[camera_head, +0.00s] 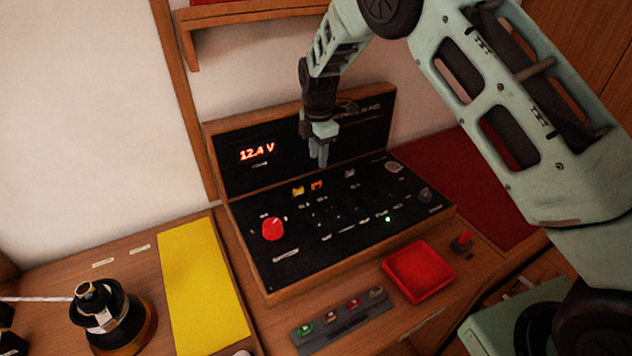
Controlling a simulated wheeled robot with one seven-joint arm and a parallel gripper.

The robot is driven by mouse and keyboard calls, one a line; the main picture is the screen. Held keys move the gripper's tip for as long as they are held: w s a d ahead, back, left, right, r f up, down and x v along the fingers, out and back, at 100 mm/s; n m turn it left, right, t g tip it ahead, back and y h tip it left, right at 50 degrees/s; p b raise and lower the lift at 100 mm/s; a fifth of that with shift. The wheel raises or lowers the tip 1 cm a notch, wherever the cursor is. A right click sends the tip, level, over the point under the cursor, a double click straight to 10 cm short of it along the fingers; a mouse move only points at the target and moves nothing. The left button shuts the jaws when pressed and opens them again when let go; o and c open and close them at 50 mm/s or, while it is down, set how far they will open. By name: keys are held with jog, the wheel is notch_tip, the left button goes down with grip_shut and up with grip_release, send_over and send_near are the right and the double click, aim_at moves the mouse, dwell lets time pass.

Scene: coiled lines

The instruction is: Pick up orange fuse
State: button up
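The orange fuse (317,185) is small and sits in the upper row of the black panel (330,252), just right of a yellow fuse (298,190). My gripper (318,158) points down above the back part of the panel. Its fingertips appear a little above the orange fuse in the picture, and I see nothing held. The fingers look close together, and I cannot tell whether there is a gap between them.
A red knob (273,229) stands on the panel's left. A display (257,152) reads 12.4 V. A red tray (418,271) and a grey strip with several coloured pieces (343,319) lie in front. A yellow mat (203,285) and a black winch-like device (108,318) are left.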

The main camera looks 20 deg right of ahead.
aim_at(317, 181)
notch_tip(317, 181, down, 3)
jog(key=shift+r+p, duration=0.1)
jog(key=shift+p, duration=0.35)
jog(key=shift+s+f+p, duration=0.15)
jog(key=shift+f+p, duration=0.35)
jog(key=shift+p, duration=0.1)
jog(key=shift+a+f+p, duration=0.15)
jog(key=shift+f+p, duration=0.9)
jog(key=shift+f, duration=1.1)
grip_shut()
